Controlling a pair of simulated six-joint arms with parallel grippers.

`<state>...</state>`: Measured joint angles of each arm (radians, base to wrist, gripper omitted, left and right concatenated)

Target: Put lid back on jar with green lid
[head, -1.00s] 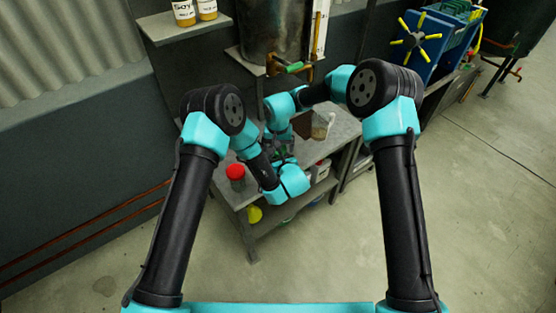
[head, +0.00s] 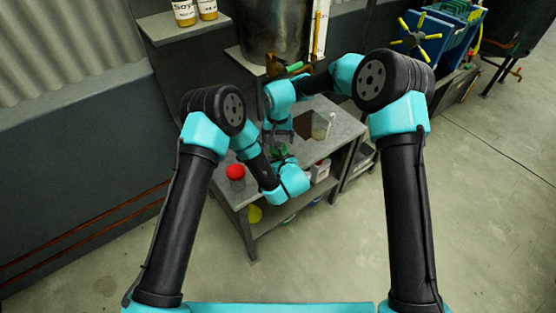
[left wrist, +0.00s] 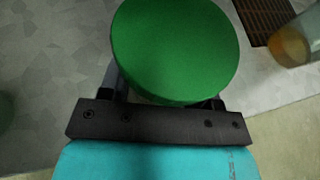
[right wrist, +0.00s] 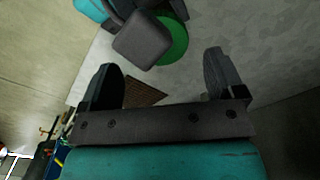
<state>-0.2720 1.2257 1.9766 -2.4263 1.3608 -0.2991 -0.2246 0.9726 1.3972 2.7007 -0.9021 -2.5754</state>
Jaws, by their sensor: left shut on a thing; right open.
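The green lid (head: 278,149) shows on the table in the head view, between my two grippers. In the left wrist view the round green lid (left wrist: 175,50) fills the top middle and hides most of what is under it. My left gripper (head: 281,160) is shut around the jar just below the lid; a bit of clear rim shows there. In the right wrist view the lid (right wrist: 174,40) sits beyond my fingers, partly covered by my left gripper. My right gripper (right wrist: 160,75) is open and empty, apart from the lid.
A jar with a red lid (head: 236,172) stands at the table's left. A clear beaker with amber liquid (left wrist: 290,48) stands to the right, near a brown grate (left wrist: 266,17). A large metal vessel (head: 268,28) is behind the table. Bare tabletop (head: 343,125) shows at right.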

